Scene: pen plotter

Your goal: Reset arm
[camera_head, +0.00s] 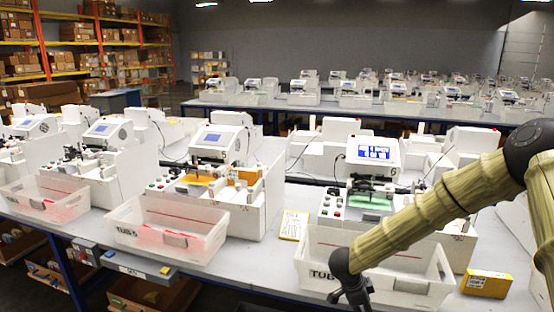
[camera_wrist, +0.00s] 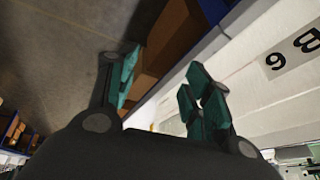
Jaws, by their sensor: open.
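My arm comes in from the right in the head view, with its tan segments sloping down to the left. My gripper (camera_head: 356,296) hangs at the front of the table, in front of the clear tub marked TUB (camera_head: 420,286). The wrist view shows the two teal-padded fingers of my gripper (camera_wrist: 160,92) spread wide apart, with nothing between them. Past the fingers I see the floor, brown boxes and the blue table edge. The gripper's lower end is cut off by the bottom of the head view.
A pen plotter machine (camera_head: 372,160) with a blue screen and green plate stands behind the tub. Another machine (camera_head: 218,150) and TUB 5 (camera_head: 190,244) are to its left. A yellow box (camera_head: 487,283) lies at right on the table (camera_head: 270,262). Brown boxes (camera_wrist: 172,40) sit below.

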